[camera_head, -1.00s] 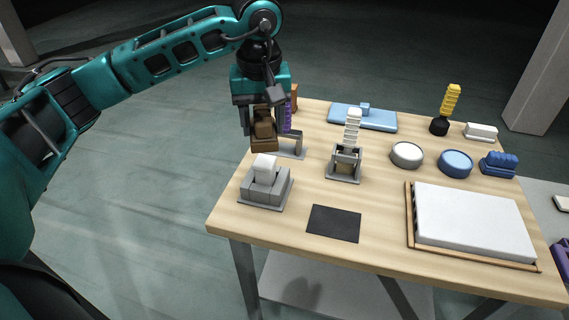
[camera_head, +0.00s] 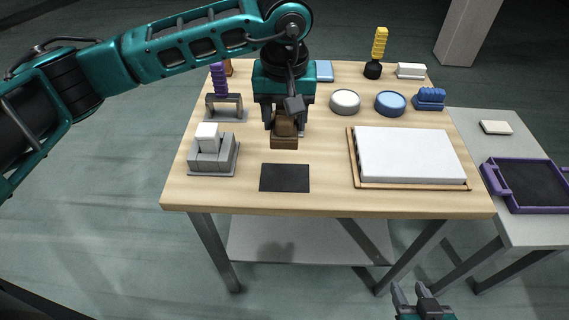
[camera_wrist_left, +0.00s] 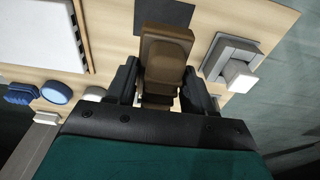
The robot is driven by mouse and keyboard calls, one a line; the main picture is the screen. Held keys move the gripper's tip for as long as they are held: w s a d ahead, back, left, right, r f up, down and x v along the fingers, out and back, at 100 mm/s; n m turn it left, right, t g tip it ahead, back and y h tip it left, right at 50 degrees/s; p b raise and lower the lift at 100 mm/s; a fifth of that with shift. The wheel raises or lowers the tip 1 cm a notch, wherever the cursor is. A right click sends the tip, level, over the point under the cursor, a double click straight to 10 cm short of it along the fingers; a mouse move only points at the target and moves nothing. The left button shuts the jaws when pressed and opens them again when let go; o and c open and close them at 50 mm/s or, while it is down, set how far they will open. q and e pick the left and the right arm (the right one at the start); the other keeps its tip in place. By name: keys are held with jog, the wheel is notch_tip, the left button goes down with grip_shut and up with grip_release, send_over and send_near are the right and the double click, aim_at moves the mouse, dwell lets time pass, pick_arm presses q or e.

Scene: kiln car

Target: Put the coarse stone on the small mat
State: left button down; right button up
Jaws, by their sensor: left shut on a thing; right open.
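The coarse stone, a brown block with a raised grip (camera_head: 284,142), is held in my left gripper (camera_head: 285,122). It appears just behind the small mat in the head view; its height above the table is hard to tell. In the left wrist view the brown block (camera_wrist_left: 167,52) sits between the two dark fingers (camera_wrist_left: 160,88). The small mat (camera_head: 285,179) is a bare, flat dark rectangle near the table's front edge; part of it shows beyond the block in the left wrist view (camera_wrist_left: 166,13). My right gripper (camera_head: 422,302) is open and empty, low in front of the table.
A grey block stand with a white piece (camera_head: 212,154) stands left of the mat. A white slab in a wooden tray (camera_head: 352,170) lies to the right. White (camera_head: 345,101) and blue (camera_head: 390,103) round pots stand behind. A side table holds a purple tray (camera_head: 520,209).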

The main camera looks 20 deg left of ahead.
pick_arm(q)
notch_tip(320, 180, down, 13)
jog(key=shift+f, duration=0.1)
dwell(0.3)
jog(key=shift+f, duration=0.1)
jog(key=shift+c, duration=2.1)
grip_release()
jog(key=shift+r, duration=0.3)
jog(key=r, duration=0.4)
jog(key=s+r, duration=0.1)
jog(key=r, duration=0.6)
jog(key=shift+s+d+r, duration=0.2)
jog(key=shift+r, duration=0.15)
